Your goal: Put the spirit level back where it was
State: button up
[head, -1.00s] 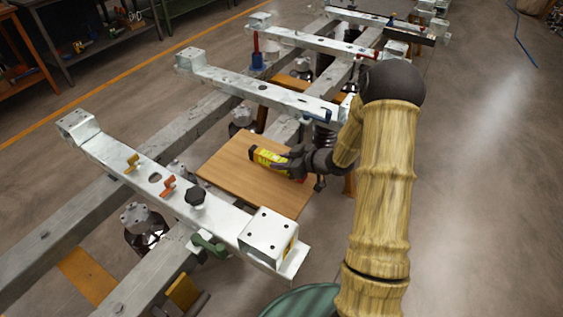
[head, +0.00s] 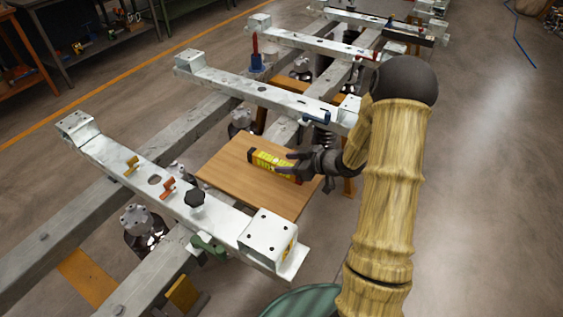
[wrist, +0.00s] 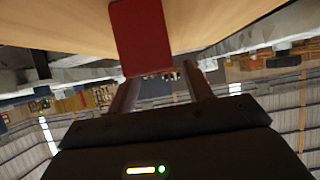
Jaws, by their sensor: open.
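The spirit level (head: 268,161), yellow with a dark far end, lies on the wooden board (head: 228,171) between two pale crossbeams. My gripper (head: 291,166) is at its right end, fingers open and apart from each other. In the wrist view a dark red block face (wrist: 141,36), seemingly the near end of the level, shows against the wood just past the fingertips of my gripper (wrist: 160,84). I see no finger pressed on it. The exact gap between the fingers and the level is hard to tell.
A pale crossbeam (head: 140,165) with a black knob (head: 194,198) and small orange and yellow clamps runs in front of the board. Open floor (head: 490,190) is at right.

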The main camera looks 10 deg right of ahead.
jog(key=p+v, duration=0.1)
jog(key=v, duration=0.7)
jog(key=shift+s+d, duration=0.25)
jog(key=shift+w+r, duration=0.1)
jog(key=shift+r, duration=0.1)
jog(key=s+a+r+m+g+h, duration=0.2)
jog(key=s+a+m+g+h, duration=0.1)
jog(key=s, duration=0.5)
jog(key=s+a+r+m+g+h, duration=0.3)
jog(key=s+a+m+h, duration=0.2)
jog(key=s, duration=0.4)
jog(key=shift+a+r+m+h, duration=0.25)
jog(key=shift+r+m+h, duration=0.1)
jog(key=shift+m, duration=0.15)
